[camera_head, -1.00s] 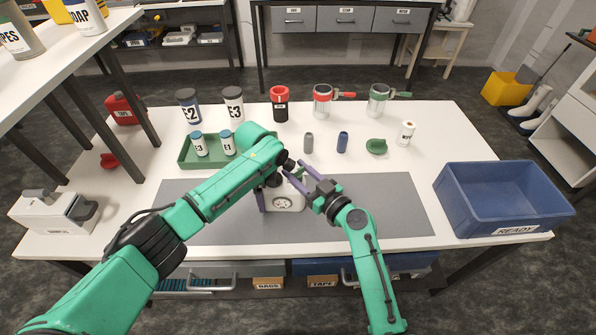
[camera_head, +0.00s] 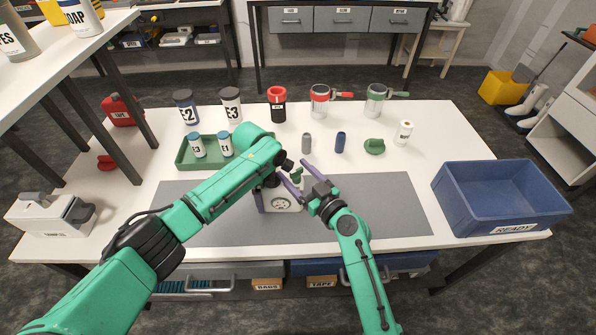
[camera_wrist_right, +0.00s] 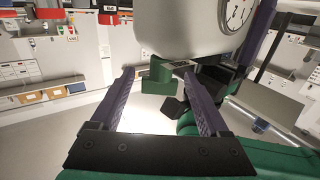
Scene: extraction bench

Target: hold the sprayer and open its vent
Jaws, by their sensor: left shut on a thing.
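The sprayer is a white tank with a round dial (camera_head: 283,205), upright over the grey mat. It also shows at the top of the right wrist view (camera_wrist_right: 185,25). My left gripper (camera_head: 268,194) is shut on the sprayer; one purple finger lies along its left side and the other is mostly hidden. A green part, which looks like the vent (camera_head: 297,176), sticks out from the tank. My right gripper (camera_head: 294,171) is open beside it. In the right wrist view the green part (camera_wrist_right: 158,78) lies between the spread fingertips, with gaps on both sides.
The grey mat (camera_head: 390,205) is clear on the right. A blue crate (camera_head: 450,205) marked READY stands right. Behind are a green tray (camera_head: 187,158) with bottles, a grey cylinder (camera_head: 306,144), a blue cylinder (camera_head: 340,142) and a green cap (camera_head: 374,147).

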